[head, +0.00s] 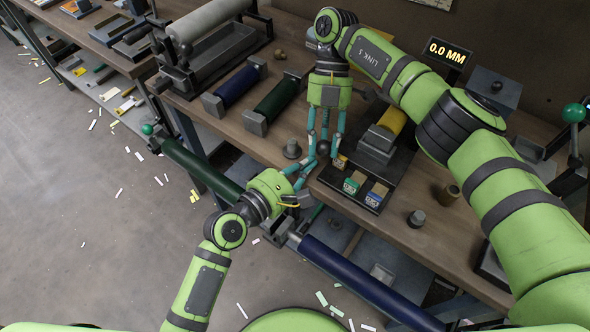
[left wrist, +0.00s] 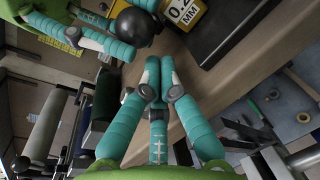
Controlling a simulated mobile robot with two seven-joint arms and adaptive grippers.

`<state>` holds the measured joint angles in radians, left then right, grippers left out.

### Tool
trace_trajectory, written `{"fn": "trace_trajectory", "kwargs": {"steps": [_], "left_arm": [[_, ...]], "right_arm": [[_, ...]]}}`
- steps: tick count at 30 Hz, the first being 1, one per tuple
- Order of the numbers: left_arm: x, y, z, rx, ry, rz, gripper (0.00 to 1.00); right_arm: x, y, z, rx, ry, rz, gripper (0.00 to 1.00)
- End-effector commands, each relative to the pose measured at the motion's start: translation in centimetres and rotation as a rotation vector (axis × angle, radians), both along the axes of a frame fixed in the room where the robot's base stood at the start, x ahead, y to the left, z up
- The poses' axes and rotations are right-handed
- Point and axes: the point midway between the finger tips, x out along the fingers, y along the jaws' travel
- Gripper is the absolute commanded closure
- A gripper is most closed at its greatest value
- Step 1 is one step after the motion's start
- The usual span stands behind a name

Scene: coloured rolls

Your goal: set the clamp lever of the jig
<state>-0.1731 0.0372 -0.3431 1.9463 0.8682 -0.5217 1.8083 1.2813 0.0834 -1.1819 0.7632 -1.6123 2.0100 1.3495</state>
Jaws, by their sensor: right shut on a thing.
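The jig (head: 398,165) is a dark plate on the bench with a yellow roll (head: 392,121) in a grey block. A black ball knob (head: 323,147), apparently the clamp lever's end, sits at its left edge; the lever's shaft is hidden. My right gripper (head: 325,152) comes down from above, shut with its teal fingers around the knob. The knob also shows in the left wrist view (left wrist: 135,27). My left gripper (head: 303,170) is at the bench's front edge, just below the knob. In the left wrist view its fingers (left wrist: 152,90) are together with nothing visible between them.
A display (head: 447,51) reads 0.0 MM. Labelled blocks, one green (head: 354,182) and one blue (head: 377,195), sit at the jig's front. Blue (head: 235,86) and green (head: 276,99) rolls lie to the left. A green-knobbed handle (head: 574,113) stands at the right.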

Motion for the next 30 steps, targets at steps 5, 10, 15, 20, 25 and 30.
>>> {"fn": "trace_trajectory", "kwargs": {"steps": [5, 10, 15, 20, 25, 30], "left_arm": [[0.2, -0.2, 0.0, 0.0, 0.0, 0.0, 1.0], [0.2, -0.2, 0.0, 0.0, 0.0, 0.0, 1.0], [0.2, -0.6, 0.9, -0.004, -0.001, 0.0, 1.0], [0.2, -0.7, 1.4, -0.001, -0.003, -0.001, 1.0], [0.3, -0.8, 1.6, -0.006, -0.007, -0.001, 1.0], [0.2, -0.8, 1.6, -0.005, -0.006, -0.002, 1.0]], "right_arm": [[0.0, -0.2, 0.0, -0.008, 0.004, -0.007, 1.0], [0.0, -0.2, 0.0, -0.008, 0.004, -0.007, 1.0], [0.0, -0.2, 0.0, -0.008, 0.004, -0.007, 1.0], [0.0, -0.2, 0.0, -0.008, 0.003, -0.006, 1.0], [0.0, -0.2, 0.0, -0.007, 0.002, -0.007, 0.52], [0.0, -0.1, 0.0, -0.005, 0.002, -0.004, 0.42]]}}
